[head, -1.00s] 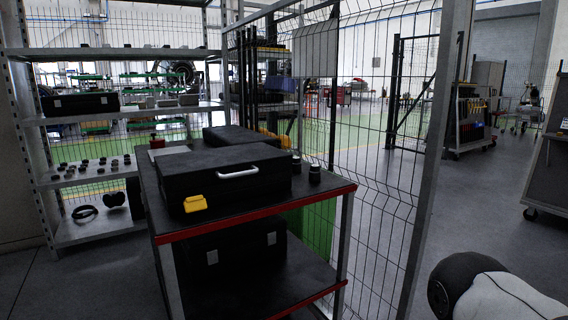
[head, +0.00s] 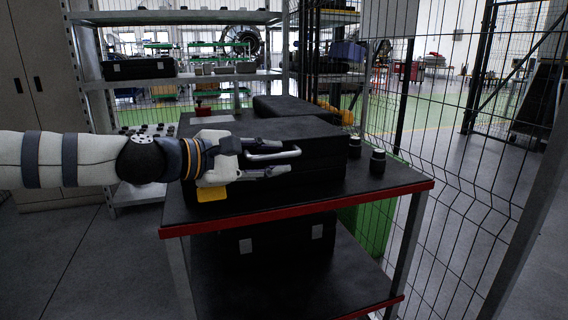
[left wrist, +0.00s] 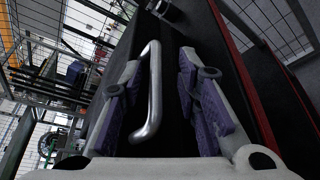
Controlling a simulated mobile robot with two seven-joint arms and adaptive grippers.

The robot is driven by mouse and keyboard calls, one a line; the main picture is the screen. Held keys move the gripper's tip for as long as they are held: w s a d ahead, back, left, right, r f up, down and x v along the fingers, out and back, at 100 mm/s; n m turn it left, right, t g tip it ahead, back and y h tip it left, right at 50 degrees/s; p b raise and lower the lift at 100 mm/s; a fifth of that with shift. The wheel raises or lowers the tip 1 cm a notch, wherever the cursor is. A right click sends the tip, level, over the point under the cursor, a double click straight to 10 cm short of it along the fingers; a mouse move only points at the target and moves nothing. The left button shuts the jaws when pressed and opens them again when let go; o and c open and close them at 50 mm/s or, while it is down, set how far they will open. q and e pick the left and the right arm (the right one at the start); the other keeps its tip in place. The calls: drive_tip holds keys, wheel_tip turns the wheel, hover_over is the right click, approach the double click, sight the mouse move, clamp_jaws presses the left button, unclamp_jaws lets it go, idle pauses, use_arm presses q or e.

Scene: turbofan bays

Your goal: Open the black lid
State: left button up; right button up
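A black case with a black lid (head: 322,147) lies closed on the top of a red-edged cart (head: 400,187). A silver handle (head: 285,154) is on its front, and a yellow latch (head: 212,194) shows below my gripper. My left gripper (head: 287,157) reaches in from the left in front of the case, its fingers apart above and below the handle. In the left wrist view the handle (left wrist: 153,95) lies between the two open fingers (left wrist: 165,95), nearer the left one; I cannot tell whether they touch. My right gripper is not in view.
A wire fence (head: 455,160) runs along the right; shelving (head: 180,18) stands behind.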

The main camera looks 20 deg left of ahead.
use_arm(q)
drive_tip(key=shift+r+x, duration=0.2)
drive_tip(key=shift+x, duration=0.85)
clamp_jaws()
